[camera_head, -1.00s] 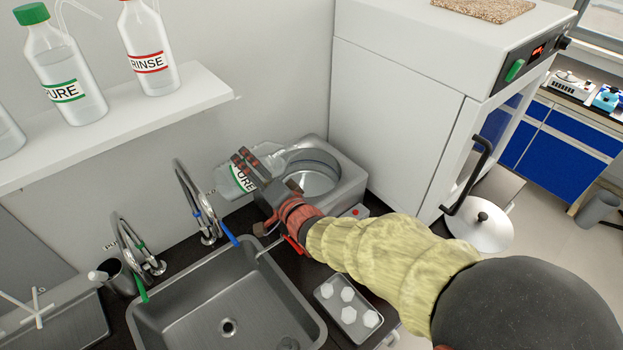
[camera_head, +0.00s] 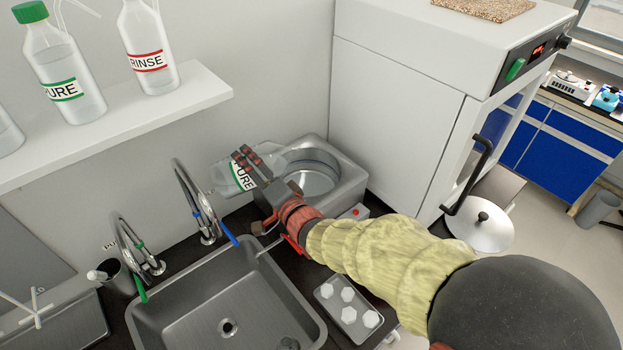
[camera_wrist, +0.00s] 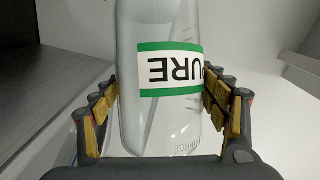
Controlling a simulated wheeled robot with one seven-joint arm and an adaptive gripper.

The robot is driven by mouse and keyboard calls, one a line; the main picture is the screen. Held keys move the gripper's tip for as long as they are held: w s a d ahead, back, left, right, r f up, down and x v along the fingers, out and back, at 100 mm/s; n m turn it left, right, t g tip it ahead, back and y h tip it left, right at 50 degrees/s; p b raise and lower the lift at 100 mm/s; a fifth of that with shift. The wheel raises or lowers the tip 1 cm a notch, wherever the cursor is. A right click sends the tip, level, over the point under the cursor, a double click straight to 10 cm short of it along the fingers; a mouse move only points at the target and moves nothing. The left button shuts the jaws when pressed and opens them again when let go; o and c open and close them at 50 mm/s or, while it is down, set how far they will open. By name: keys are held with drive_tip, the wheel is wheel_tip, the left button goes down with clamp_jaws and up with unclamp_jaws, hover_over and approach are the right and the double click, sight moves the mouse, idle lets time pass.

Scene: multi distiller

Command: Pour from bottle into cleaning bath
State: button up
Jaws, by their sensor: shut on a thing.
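A clear bottle (camera_head: 227,174) with a green-edged label reading "PURE" is held tilted in my gripper (camera_head: 247,160), beside the cleaning bath. In the wrist view the bottle (camera_wrist: 165,110) sits between both finger pads of my gripper (camera_wrist: 165,112), with its label upside down. The cleaning bath (camera_head: 347,182) is a grey metal box with a round opening, in front of the white cabinet. The bottle's neck end lies toward the bath's left rim; I cannot tell whether liquid is flowing. The basin inside looks shiny.
A sink (camera_head: 205,290) with two taps stands front left of the bath. A shelf (camera_head: 215,90) above holds a green-capped bottle (camera_head: 62,75) and a RINSE bottle (camera_head: 148,50). A tray (camera_head: 362,325) with white pieces lies in front. The white cabinet (camera_head: 395,95) bounds the right.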

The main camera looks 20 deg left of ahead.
drive_tip(key=shift+w+d+r+m+y+b, duration=0.3)
drive_tip(key=shift+r+m+b, duration=0.15)
drive_tip(key=shift+m, duration=0.25)
idle(0.5)
drive_tip(key=shift+f+m+t+y+b, duration=0.3)
drive_tip(key=shift+f+m+t+b, duration=0.15)
drive_tip(key=shift+m+b, duration=0.55)
idle(0.6)
drive_tip(key=shift+w+d+r+m+b, duration=0.1)
drive_tip(key=shift+d+m+b, duration=0.05)
drive_tip(key=shift+m+b, duration=0.45)
idle(4.6)
